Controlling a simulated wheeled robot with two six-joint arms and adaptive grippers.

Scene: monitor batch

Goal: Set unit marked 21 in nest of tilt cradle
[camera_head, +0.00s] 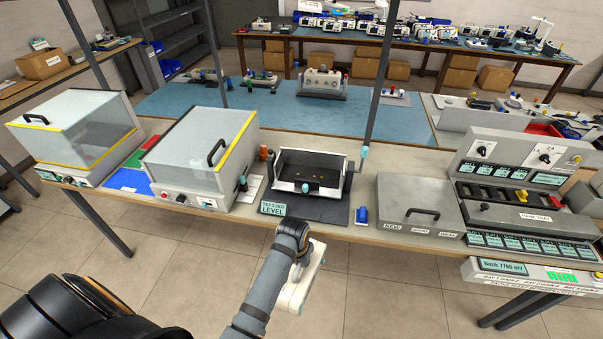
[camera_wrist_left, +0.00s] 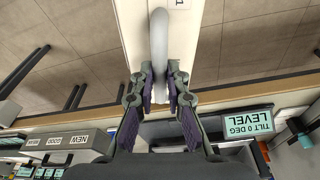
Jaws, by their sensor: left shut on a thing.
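My left gripper (camera_head: 302,245) is in front of the bench edge in the head view, shut on a white unit (camera_head: 303,283) that hangs over the floor. In the left wrist view the fingers (camera_wrist_left: 161,90) close around the grey handle (camera_wrist_left: 158,45) of the white unit (camera_wrist_left: 130,28). A label on it is cut off by the frame edge; only a "1" reads. The tilt cradle (camera_head: 282,186) stands on the bench beyond the gripper, its dark nest (camera_head: 312,172) empty of any unit. Its display (camera_wrist_left: 248,123) reads "TILT 0 DEG LEVEL". My right gripper is out of view.
Two clear-lidded chambers (camera_head: 190,150) stand left of the cradle. A blue item (camera_head: 361,215) lies right of it, then a grey lidded box (camera_head: 419,208) and a battery bank panel (camera_head: 520,220). A dark post (camera_head: 380,80) rises behind the cradle's right side.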

